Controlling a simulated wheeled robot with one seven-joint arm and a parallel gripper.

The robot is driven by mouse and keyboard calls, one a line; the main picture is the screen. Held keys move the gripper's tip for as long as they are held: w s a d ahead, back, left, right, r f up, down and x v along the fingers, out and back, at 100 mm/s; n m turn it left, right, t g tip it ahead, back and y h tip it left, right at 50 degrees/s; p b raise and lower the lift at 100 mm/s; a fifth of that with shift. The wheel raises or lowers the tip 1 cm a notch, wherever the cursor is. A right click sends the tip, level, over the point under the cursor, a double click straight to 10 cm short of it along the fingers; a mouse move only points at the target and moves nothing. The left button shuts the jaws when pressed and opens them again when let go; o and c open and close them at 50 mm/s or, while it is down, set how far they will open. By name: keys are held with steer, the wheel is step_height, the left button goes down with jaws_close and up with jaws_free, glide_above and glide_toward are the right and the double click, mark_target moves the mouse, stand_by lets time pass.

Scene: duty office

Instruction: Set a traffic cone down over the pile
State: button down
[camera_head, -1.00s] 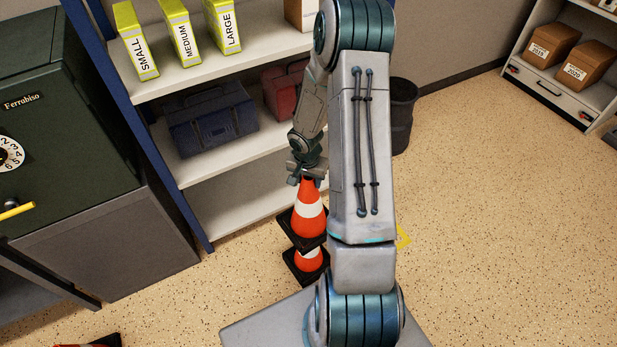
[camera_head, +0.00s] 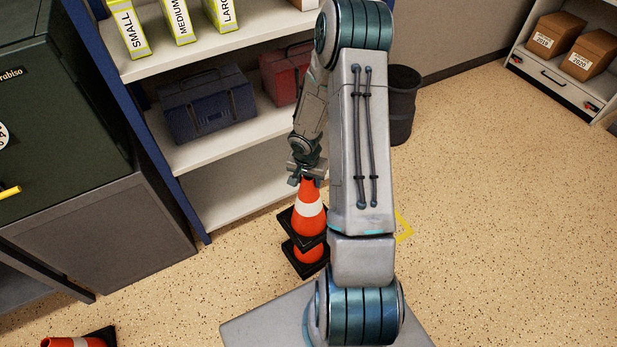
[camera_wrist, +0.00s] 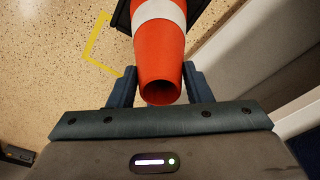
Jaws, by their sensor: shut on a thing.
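My gripper (camera_head: 307,171) is shut on the top of an orange traffic cone (camera_head: 309,190) with a white band and black square base. The cone hangs upright. Its narrow open top lies between the fingers in the wrist view (camera_wrist: 160,85). Below it in the head view is another orange cone (camera_head: 311,254) with a black base (camera_head: 303,268) on the floor. The held cone's base covers the lower cone's upper part. I cannot tell whether the two touch, or how many cones the lower stack has.
Another cone (camera_head: 70,342) shows at the bottom left edge. A shelf unit (camera_head: 240,190) with toolboxes stands close behind the cones. A dark safe (camera_head: 60,130) is at left, a black bin (camera_head: 402,105) behind my arm. Yellow floor tape (camera_head: 405,228) shows at right. Floor at right is clear.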

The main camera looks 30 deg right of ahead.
mark_target(307, 194)
step_height(307, 194, down, 20)
steer(key=b, duration=1.8)
steer(key=shift+r, duration=0.25)
steer(key=c, duration=0.7)
jaws_free()
steer(key=shift+o, duration=0.2)
steer(key=r+p, duration=0.1)
steer(key=r, duration=0.3)
steer(key=r+p, duration=0.2)
steer(key=r, duration=0.3)
steer(key=s+a+r+p, duration=0.1)
steer(key=r, duration=0.3)
steer(key=shift+a+r+p, duration=0.1)
steer(key=shift+r+p, duration=0.25)
steer(key=shift+p, duration=0.05)
